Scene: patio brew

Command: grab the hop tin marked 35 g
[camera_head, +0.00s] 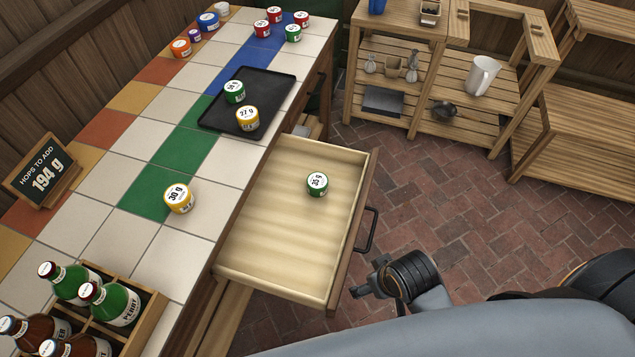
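A small green tin (317,183) with a white lid stands in the open wooden drawer (265,258), toward its far right part. Its lid is turned sideways and appears to read 35 g. A dark gripper (366,279), which I take to be my left one, is outside the drawer, to the right of its front and below the handle (368,231). It is apart from the tin and nothing shows in it. Its fingers are too small to tell open from shut. My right gripper is not in view.
A yellow 30 g tin (179,198) stands on the tiled counter (110,238). A black tray (271,98) holds a yellow 27 g tin (247,118) and a green tin (234,92). A bottle crate (140,325) is at lower left. Brick floor (440,190) is clear beyond the drawer.

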